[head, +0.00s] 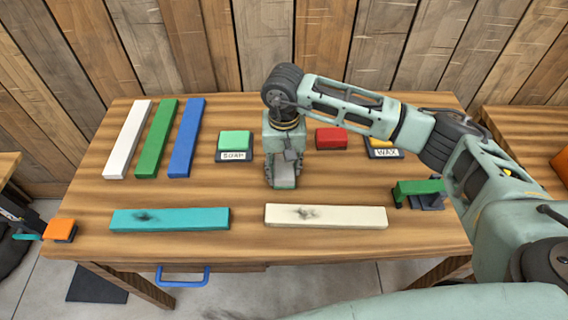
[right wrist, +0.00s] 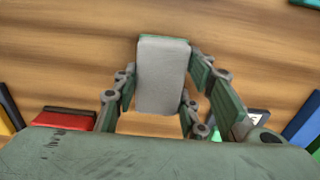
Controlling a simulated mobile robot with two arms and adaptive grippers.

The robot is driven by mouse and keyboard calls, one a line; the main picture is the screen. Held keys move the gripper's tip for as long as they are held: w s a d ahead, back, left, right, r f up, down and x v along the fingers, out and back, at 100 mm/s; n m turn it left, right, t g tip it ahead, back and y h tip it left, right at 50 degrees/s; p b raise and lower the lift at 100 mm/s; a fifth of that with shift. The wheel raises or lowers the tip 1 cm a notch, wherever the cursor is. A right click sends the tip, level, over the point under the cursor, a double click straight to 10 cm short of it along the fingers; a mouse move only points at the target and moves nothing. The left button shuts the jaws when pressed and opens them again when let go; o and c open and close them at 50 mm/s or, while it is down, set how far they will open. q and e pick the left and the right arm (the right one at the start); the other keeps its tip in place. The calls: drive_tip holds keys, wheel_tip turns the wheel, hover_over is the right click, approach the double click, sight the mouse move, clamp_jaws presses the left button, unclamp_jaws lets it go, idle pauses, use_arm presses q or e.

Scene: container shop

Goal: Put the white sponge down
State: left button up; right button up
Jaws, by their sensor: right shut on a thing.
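The white sponge (right wrist: 163,75) shows in the right wrist view as a pale grey-white block with a thin green edge at its far end. It sits between the fingers of my right gripper (right wrist: 160,88), which is shut on it. In the head view, my right gripper (head: 284,178) points down over the middle of the table and largely hides the sponge. I cannot tell whether the sponge touches the wood.
The wooden table (head: 250,248) holds white (head: 127,140), green (head: 157,138) and blue (head: 187,138) bars. Behind stand a SOAP block (head: 234,141), a red block (head: 331,138) and a WAX block (head: 384,147). Smudged teal (head: 180,219) and cream (head: 340,217) bars lie in front.

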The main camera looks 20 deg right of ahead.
sight(284, 166)
drive_tip(key=shift+f, duration=0.15)
drive_tip(key=o, duration=1)
drive_tip(key=shift+r, duration=0.55)
wheel_tip(284, 166, up, 11)
drive_tip(key=shift+r+b, duration=0.15)
drive_tip(key=shift+b, duration=0.95)
